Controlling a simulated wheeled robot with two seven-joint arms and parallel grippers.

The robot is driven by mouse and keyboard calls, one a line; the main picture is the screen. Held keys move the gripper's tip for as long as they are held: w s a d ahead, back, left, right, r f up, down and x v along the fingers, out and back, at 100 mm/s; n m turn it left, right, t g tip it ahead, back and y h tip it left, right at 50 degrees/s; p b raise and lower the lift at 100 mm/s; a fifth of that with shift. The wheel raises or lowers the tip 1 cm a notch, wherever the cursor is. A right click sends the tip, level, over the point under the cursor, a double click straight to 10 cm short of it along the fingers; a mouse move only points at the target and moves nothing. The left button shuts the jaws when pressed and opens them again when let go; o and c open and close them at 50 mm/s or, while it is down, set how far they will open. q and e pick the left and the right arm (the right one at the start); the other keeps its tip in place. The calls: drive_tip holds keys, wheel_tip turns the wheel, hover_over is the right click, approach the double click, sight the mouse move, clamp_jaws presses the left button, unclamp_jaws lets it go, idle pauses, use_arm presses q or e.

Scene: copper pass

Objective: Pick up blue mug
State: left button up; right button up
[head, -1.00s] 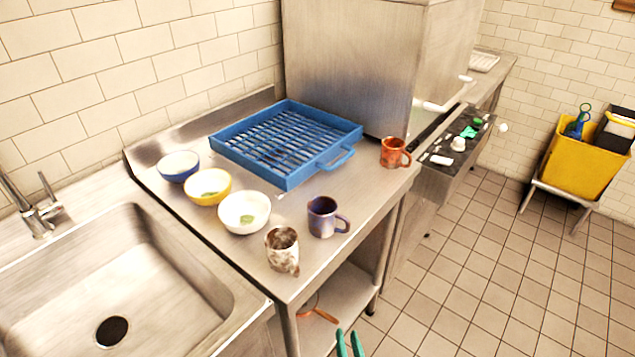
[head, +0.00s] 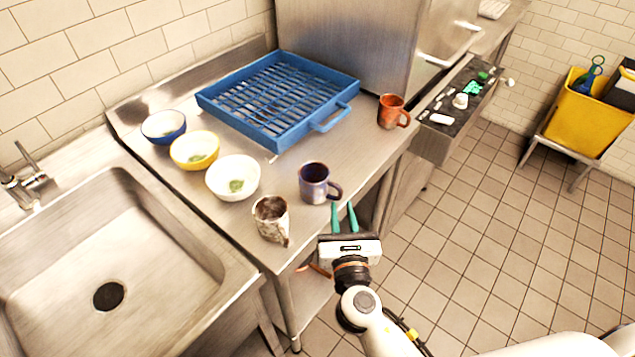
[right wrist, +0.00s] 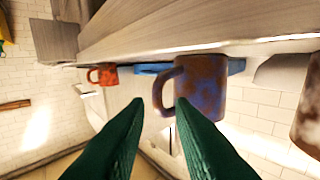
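The blue mug (head: 313,184), blue-purple with a brownish tint, stands upright on the steel counter (head: 290,205) near its front edge, with its handle to the right. In the right wrist view the mug (right wrist: 203,85) is ahead of the fingers, its handle between and beyond the fingertips. My right gripper (head: 343,205), with green fingers, is open and empty just in front of the mug, near the counter edge. It also shows in the right wrist view (right wrist: 160,103). It appears apart from the mug. My left gripper is not in view.
A speckled mug (head: 271,219) stands close to the left, and an orange mug (head: 392,111) farther right. Three bowls, white (head: 233,178), yellow (head: 195,150) and blue (head: 163,127), line the left. A blue rack (head: 279,99) lies behind. A sink (head: 110,240) is at left.

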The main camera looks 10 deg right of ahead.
sight(340, 195)
drive_tip(key=w, duration=0.4)
drive_tip(key=shift+d+p, duration=0.35)
drive_tip(key=shift+d, duration=0.05)
drive_tip(key=shift+s, duration=0.1)
clamp_jaws()
drive_tip(key=shift+r, duration=0.1)
